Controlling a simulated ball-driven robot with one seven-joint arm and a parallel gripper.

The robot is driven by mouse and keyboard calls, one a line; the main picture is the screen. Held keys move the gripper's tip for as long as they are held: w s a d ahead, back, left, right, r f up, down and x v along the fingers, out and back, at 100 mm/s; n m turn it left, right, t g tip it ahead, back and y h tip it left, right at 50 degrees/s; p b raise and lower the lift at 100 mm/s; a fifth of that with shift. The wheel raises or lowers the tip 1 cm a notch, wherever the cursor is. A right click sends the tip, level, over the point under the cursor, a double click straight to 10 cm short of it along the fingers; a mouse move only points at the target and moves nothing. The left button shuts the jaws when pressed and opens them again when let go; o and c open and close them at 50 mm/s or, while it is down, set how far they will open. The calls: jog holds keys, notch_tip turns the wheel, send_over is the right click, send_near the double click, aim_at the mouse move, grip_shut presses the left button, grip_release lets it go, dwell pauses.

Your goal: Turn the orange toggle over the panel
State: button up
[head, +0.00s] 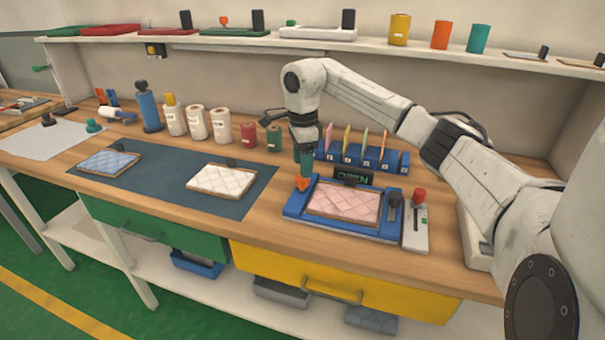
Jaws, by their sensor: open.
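The orange toggle (302,184) shows at the back left corner of a blue panel frame (335,228). A pink quilted mattress pad (344,204) lies inside the frame. A dark display reading "OPEN" (352,176) stands behind it. My gripper (305,172) points down directly above the orange toggle, with its tips very close to it. The jaws are open. I cannot tell whether they touch the toggle or straddle it, as the tips are small and dark here.
A grey unit with a red knob (419,196) stands right of the frame. A blue numbered rack (362,157) is behind. A white pad (221,180) and a blue pad (109,162) lie on a dark mat (176,190) to the left. Bottles and rolls line the back.

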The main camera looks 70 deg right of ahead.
jog(key=shift+f, duration=2.2)
jog(key=c, duration=1)
